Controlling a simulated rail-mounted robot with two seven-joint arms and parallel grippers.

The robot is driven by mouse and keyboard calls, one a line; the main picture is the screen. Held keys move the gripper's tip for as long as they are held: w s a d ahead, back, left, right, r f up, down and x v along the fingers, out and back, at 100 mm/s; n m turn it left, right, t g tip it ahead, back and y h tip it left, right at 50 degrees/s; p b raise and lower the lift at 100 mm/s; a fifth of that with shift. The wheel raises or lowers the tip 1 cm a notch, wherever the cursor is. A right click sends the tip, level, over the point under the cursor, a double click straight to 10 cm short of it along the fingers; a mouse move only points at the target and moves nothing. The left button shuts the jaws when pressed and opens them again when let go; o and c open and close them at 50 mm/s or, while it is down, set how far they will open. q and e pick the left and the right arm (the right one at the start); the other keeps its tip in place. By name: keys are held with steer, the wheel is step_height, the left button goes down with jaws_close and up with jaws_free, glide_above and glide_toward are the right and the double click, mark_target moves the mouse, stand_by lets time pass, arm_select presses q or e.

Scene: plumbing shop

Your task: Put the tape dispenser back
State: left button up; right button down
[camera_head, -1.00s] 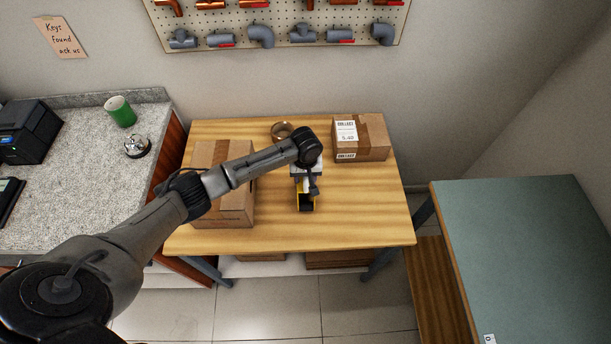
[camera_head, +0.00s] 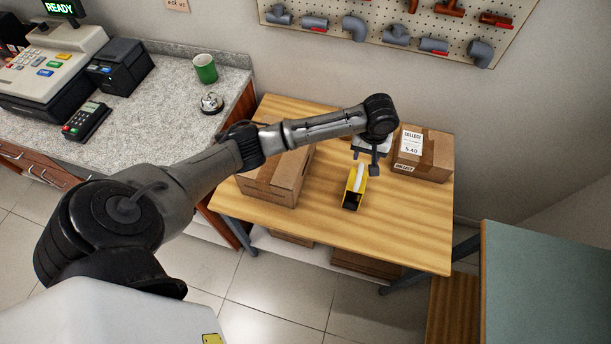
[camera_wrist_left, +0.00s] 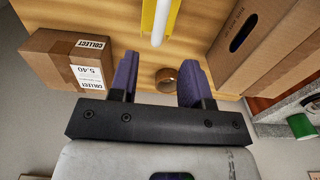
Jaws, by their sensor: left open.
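The yellow tape dispenser (camera_head: 349,200) stands on the wooden table between the two cardboard boxes, with a pale upright part along its middle. It also shows cut off at the top of the left wrist view (camera_wrist_left: 148,14). My left gripper (camera_head: 374,167) is open and empty, just behind and above the dispenser and apart from it. In the left wrist view its two purple-padded fingers (camera_wrist_left: 159,68) are spread, with nothing held between them. My right gripper is in neither view.
A cardboard box (camera_head: 289,178) lies left on the table (camera_head: 400,233), a labelled box (camera_head: 436,156) at its back right. A brown tape roll (camera_wrist_left: 166,80) lies behind the dispenser. The table's front right is bare. The counter (camera_head: 178,98) holds a bell and green cup.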

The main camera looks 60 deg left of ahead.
arm_select(q)
steer(key=s+d+f+m+t+h, duration=0.1)
steer(key=s+d+f+m, duration=0.4)
steer(key=s, duration=0.3)
steer(key=s+d+f+m, duration=0.2)
steer(key=s+d+f, duration=0.3)
steer(key=s+d, duration=0.25)
steer(key=s+r+m+t, duration=0.2)
steer(key=s+r+m, duration=0.1)
steer(key=s, duration=1.3)
steer(key=shift+s+a+r+m+y, duration=0.15)
steer(key=shift+s+a+m+y, duration=0.15)
steer(key=shift+s+a, duration=0.1)
